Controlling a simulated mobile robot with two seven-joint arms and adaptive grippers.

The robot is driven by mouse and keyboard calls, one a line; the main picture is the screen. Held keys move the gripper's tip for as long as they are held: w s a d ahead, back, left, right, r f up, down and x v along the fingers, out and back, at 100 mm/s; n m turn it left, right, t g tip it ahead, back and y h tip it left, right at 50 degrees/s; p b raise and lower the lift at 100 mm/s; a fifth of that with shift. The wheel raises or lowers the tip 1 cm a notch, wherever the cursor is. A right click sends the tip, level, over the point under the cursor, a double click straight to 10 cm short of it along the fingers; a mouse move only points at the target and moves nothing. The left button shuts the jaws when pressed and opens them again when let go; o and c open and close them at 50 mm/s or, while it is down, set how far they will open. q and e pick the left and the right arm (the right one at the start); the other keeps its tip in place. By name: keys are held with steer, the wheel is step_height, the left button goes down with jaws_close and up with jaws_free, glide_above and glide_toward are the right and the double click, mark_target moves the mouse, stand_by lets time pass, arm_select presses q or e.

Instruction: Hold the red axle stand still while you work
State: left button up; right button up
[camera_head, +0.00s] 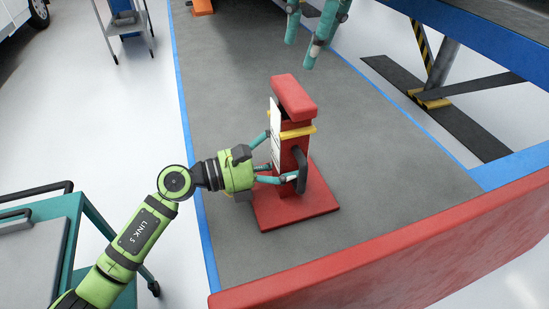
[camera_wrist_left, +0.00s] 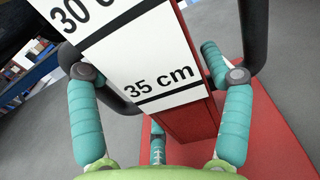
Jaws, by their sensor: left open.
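The red axle stand (camera_head: 295,150) stands upright on its square red base, with a red head, a yellow pin and a black side handle. In the left wrist view its white scale plate (camera_wrist_left: 150,75), marked 35 cm, fills the middle. My left gripper (camera_head: 280,160) reaches in from the left, with teal fingers on either side of the post. It is open; whether the fingers touch the post is unclear. My right gripper (camera_head: 301,50) shows only as teal fingers hanging down at the top, apart from the stand; its palm is out of frame.
A red beam (camera_head: 390,260) crosses the front right. A teal trolley (camera_head: 70,220) is at lower left and a grey cart (camera_head: 125,20) at top left. A blue frame with a striped post (camera_head: 435,75) stands at right. Grey floor around the stand is clear.

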mark_target(290, 95)
arm_select(q)
steer(key=c, duration=1.3)
steer(key=shift+c, duration=0.2)
arm_select(e)
steer(key=o, duration=0.8)
steer(key=shift+o, duration=0.2)
steer(key=shift+w+a+r+m+g+h, duration=1)
steer(key=shift+a+r+m+g, duration=0.2)
steer(key=shift+r+g, duration=0.4)
steer(key=shift+s+f, duration=0.1)
steer(key=shift+f, duration=6.05)
